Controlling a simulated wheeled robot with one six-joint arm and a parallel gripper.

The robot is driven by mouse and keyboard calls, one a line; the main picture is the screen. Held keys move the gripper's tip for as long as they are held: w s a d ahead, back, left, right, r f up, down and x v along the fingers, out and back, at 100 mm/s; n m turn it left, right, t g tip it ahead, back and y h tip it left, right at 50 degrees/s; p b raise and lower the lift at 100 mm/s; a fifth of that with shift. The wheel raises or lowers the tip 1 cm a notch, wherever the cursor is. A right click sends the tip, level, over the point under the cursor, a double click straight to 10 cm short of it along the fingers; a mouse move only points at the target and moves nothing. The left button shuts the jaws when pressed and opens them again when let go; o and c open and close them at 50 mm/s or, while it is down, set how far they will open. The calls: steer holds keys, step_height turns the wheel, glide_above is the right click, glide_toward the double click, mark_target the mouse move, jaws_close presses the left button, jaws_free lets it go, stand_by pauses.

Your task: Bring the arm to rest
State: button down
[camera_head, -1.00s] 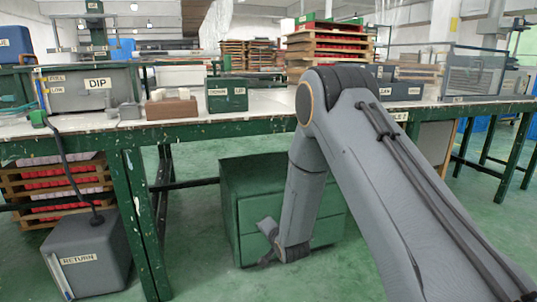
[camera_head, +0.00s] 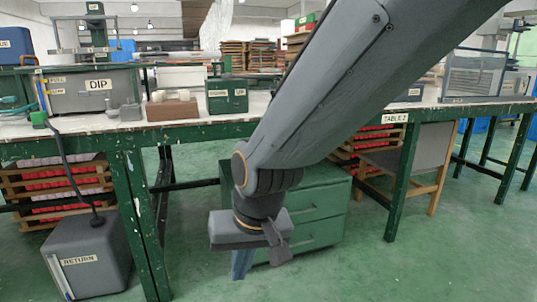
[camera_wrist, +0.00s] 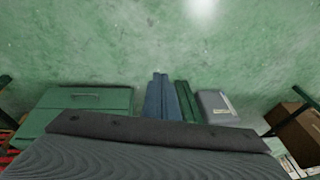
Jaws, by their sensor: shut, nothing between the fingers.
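My grey arm (camera_head: 300,100) comes in from the upper right of the head view and bends downward at a joint in front of the table. My gripper (camera_head: 242,264) hangs low, pointing down towards the floor, in front of the green drawer cabinet (camera_head: 318,215). Its bluish fingers are shut together and hold nothing. In the wrist view the fingers (camera_wrist: 161,97) show as two blue strips side by side, above a dark grey part of my own arm end.
The green table (camera_head: 190,130) carries the DIP tank (camera_head: 95,97), a brown block (camera_head: 171,109) and a green box (camera_head: 227,95). The grey RETURN bin (camera_head: 90,255) stands on the floor at left. Green floor (camera_head: 400,270) is clear at right.

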steer(key=s+d+r+n+g, duration=0.1)
steer(key=s+d+r+n, duration=0.1)
steer(key=s, duration=0.5)
steer(key=s+d+r+n+g, duration=0.1)
steer(key=s+d+n+g, duration=0.1)
steer(key=s, duration=0.5)
steer(key=d+r+m+p, duration=0.2)
steer(key=d+r+p, duration=0.5)
steer(key=p, duration=0.5)
steer(key=d+r+m+h+p, duration=0.1)
steer(key=d+r+m+p, duration=0.1)
steer(key=d+r+p, duration=0.5)
steer(key=d+r+m+h+p, duration=0.1)
steer(key=d+r+m+p, duration=0.2)
steer(key=r+p, duration=1.1)
steer(key=shift+w+d+r+p, duration=0.3)
steer(key=shift+d+p, duration=1.6)
steer(key=shift+p, duration=0.65)
